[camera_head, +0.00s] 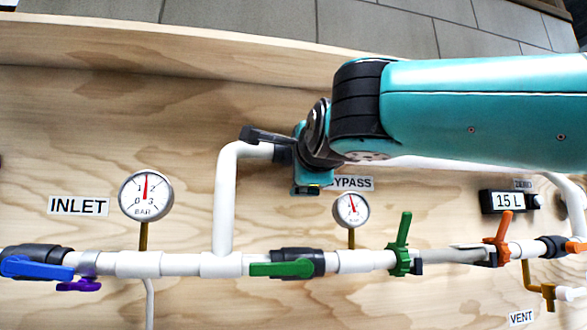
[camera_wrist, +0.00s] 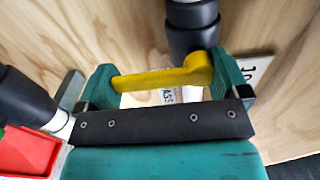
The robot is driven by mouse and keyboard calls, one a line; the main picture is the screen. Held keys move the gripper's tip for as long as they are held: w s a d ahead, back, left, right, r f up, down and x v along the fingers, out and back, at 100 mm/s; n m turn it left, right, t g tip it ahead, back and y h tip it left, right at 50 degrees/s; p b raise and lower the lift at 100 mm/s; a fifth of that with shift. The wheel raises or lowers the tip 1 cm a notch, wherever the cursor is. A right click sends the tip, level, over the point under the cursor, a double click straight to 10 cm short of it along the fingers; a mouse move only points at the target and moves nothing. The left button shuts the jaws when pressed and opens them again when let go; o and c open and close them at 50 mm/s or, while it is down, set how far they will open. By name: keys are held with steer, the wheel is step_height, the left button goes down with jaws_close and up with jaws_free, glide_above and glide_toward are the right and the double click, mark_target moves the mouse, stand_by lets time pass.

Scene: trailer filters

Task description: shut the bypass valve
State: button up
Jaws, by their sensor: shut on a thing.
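The bypass valve's yellow handle (camera_wrist: 150,81) lies between the two teal fingers of my gripper (camera_wrist: 165,84) in the wrist view. My gripper is shut on this handle, with one finger near each end. The handle runs crosswise to the white pipe, below the black valve body (camera_wrist: 193,28). In the head view my gripper (camera_head: 307,182) is at the upper bypass pipe, just above the BYPASS label (camera_head: 353,184). There my arm and gripper hide the yellow handle.
The lower pipe carries a blue handle (camera_head: 38,267), a purple handle (camera_head: 79,285), a green lever (camera_head: 281,269), an upright green handle (camera_head: 401,243) and an orange handle (camera_head: 498,238). Two gauges (camera_head: 146,195) (camera_head: 351,209) stand above it.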

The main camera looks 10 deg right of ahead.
steer(key=shift+f, duration=0.1)
steer(key=o, duration=0.9)
steer(key=s, duration=0.5)
steer(key=s+d+b, duration=0.1)
steer(key=s, duration=0.5)
steer(key=s+d, duration=0.1)
steer(key=s, duration=0.5)
steer(key=shift+s+d, duration=0.1)
steer(key=shift+s, duration=0.05)
